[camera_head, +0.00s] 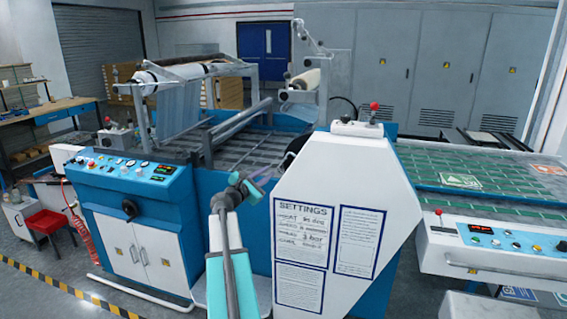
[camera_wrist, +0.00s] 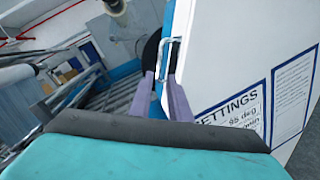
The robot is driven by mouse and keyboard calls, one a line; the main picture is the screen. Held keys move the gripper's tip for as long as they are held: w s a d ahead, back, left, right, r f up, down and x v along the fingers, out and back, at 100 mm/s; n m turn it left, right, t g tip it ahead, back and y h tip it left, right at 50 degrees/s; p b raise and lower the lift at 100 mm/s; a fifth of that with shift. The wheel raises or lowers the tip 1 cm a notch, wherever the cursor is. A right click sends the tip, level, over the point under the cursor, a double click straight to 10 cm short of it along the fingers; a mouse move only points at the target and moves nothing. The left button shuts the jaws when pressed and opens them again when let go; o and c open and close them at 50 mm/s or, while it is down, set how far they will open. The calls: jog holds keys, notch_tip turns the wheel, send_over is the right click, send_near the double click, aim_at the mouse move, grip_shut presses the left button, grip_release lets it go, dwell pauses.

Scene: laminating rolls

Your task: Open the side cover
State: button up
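The side cover (camera_head: 345,185) is a large white angled panel on the laminating machine, with blue-framed "SETTINGS" sheets on its face. It looks closed. In the wrist view the white cover (camera_wrist: 225,50) fills the right side. A metal bar handle (camera_wrist: 178,42) stands at its left edge. My gripper (camera_head: 264,178) is at the cover's left edge in the head view. In the wrist view the two purple fingers of my gripper (camera_wrist: 161,78) are apart, with their tips by the handle's lower end. I cannot tell whether they touch it.
A blue control cabinet (camera_head: 130,180) with buttons stands left of the cover. Film rolls (camera_head: 180,75) and a roller frame are behind it. A green-topped conveyor (camera_head: 470,175) and a white control box (camera_head: 490,245) are on the right. A red stool (camera_head: 47,222) is at far left.

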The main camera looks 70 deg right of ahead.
aim_at(283, 162)
jog(key=shift+s+d+p, duration=0.4)
jog(key=shift+d+p, duration=0.25)
jog(key=shift+d, duration=1.5)
jog(key=shift+s+d+p, duration=0.35)
jog(key=shift+d+p, duration=0.3)
jog(key=shift+d, duration=1.55)
jog(key=shift+s+d+p, duration=0.4)
jog(key=shift+d+p, duration=0.25)
jog(key=shift+d, duration=1.5)
